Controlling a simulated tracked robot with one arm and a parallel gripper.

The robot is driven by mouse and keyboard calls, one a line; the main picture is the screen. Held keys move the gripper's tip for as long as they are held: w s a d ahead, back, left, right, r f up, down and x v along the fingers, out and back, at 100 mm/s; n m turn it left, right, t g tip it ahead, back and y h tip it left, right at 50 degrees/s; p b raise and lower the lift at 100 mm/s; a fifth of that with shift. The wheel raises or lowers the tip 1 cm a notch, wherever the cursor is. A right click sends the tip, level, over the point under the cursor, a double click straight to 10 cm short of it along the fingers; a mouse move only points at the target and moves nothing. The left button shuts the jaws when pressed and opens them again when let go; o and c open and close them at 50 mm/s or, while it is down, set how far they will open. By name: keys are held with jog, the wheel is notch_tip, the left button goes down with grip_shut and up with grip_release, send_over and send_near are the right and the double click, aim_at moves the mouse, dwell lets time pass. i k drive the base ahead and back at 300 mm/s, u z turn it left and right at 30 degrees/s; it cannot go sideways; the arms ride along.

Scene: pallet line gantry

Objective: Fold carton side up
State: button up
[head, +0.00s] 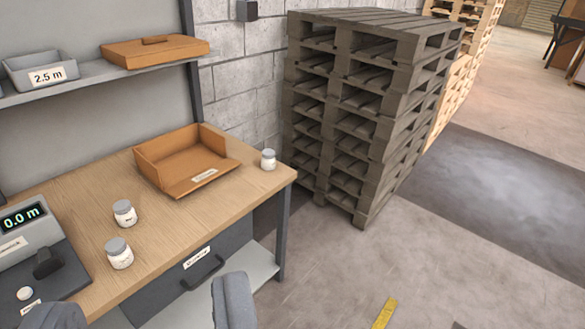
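An orange-brown open carton (168,146) sits on the wooden workbench (125,285), near its far right part. Its back walls stand up. The side facing me, with a white label (205,175), lies folded down flat toward the bench's front edge. The inside of the carton looks empty. My gripper (144,306) is at the bottom of the view with its two grey fingers wide apart and nothing seen between them. It is in front of and below the carton, not touching it. The lower parts of the fingers are cut off by the frame.
Two white jars (120,253) stand left of the carton; another jar (268,159) stands right of it. A grey device (30,240) reads 0.0 m at left. A shelf (95,72) holds a bin and a flat carton above. Stacked pallets (365,110) stand right.

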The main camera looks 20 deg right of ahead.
aim_at(179, 189)
jog(key=z, duration=1.9)
jog(key=i, duration=2.4)
jog(key=u, duration=2.6)
jog(key=i, duration=0.35)
